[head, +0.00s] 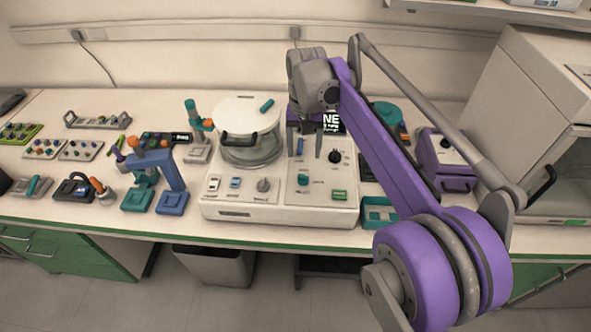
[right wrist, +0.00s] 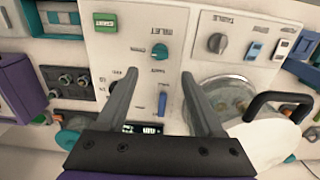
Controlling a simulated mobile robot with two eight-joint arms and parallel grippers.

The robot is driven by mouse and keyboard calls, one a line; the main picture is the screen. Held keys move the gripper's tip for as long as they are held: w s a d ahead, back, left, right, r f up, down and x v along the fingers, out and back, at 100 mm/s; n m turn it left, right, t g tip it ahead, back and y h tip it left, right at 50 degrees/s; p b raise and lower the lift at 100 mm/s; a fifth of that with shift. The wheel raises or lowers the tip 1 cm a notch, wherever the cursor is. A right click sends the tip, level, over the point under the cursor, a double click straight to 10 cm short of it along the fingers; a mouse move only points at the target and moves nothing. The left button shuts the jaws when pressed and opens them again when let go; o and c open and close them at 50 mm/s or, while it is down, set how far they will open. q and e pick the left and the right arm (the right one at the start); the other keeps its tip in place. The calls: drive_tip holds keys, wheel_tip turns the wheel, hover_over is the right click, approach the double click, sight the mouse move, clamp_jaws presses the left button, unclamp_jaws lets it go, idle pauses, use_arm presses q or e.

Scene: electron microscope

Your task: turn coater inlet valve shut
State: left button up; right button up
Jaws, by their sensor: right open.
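The coater (head: 230,206) is a white box with a glass chamber (head: 250,148) under a white lid. A teal knob (head: 303,179) sits on its front panel; in the right wrist view the teal knob (right wrist: 159,52) is beside a label that seems to read INLET. A blue lever (head: 300,146) stands behind it and also shows in the right wrist view (right wrist: 162,103). My right gripper (head: 304,152) is open and empty, pointing down over the panel. In the right wrist view its fingertips (right wrist: 160,74) lie either side of the line between knob and lever, apparently touching neither. My left gripper is out of view.
A black knob (head: 335,156), green button (head: 339,195) and grey knob (head: 263,185) are close by on the panel. The chamber's black handle (right wrist: 280,104) is beside the gripper. A teal tray (head: 378,214) and purple box (head: 447,165) stand right; tools crowd the left bench.

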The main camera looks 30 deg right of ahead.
sight(303, 176)
wheel_tip(303, 176, down, 10)
drive_tip(key=shift+r+b, duration=0.25)
drive_tip(key=shift+b, duration=0.2)
clamp_jaws()
